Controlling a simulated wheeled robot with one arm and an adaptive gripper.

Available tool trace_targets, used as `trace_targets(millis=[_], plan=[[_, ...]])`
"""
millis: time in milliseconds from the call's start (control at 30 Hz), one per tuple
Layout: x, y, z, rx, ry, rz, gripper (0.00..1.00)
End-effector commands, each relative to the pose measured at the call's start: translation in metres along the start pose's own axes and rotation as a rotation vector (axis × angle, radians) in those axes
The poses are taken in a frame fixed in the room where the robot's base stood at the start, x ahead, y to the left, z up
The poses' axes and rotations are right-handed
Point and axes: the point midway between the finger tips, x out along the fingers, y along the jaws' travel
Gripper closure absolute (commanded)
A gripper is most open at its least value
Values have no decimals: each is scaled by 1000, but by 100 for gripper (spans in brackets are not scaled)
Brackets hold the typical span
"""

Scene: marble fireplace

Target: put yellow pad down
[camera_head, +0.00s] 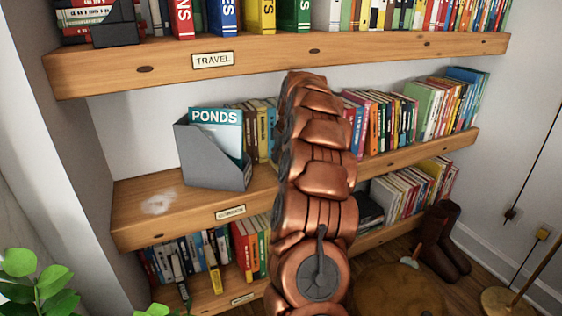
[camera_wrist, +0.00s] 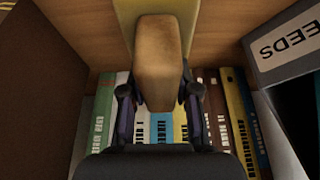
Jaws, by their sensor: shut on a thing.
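In the wrist view, my gripper (camera_wrist: 160,94) is shut on a tan-yellow block, taken as the yellow pad (camera_wrist: 158,62). Its two dark fingers sit on the left and right sides of the block. A paler yellow flat piece (camera_wrist: 128,12) shows directly behind the block at the top; I cannot tell whether it is part of the pad. A row of upright books (camera_wrist: 245,125) lies beyond the fingers. In the head view, my copper arm hides the gripper and the pad.
A grey file box with a PONDS booklet (camera_head: 215,130) stands on the middle wooden shelf (camera_head: 135,225). That shelf's left end is bare except for a whitish smudge (camera_head: 158,202). The TRAVEL shelf (camera_head: 120,80) is above. A box lettered EEDS (camera_wrist: 285,45) is at right in the wrist view.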

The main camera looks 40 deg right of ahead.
Motion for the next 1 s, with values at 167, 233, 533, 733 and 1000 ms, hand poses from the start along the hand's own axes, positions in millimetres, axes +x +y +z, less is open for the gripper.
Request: trace_targets(millis=[167, 233, 533, 733, 1000], plan=[[16, 0, 7, 0, 0, 0, 97], [16, 0, 7, 0, 1, 1, 97], [18, 0, 8, 0, 0, 0, 69], [18, 0, 8, 0, 0, 1, 48], [18, 0, 8, 0, 0, 1, 44]])
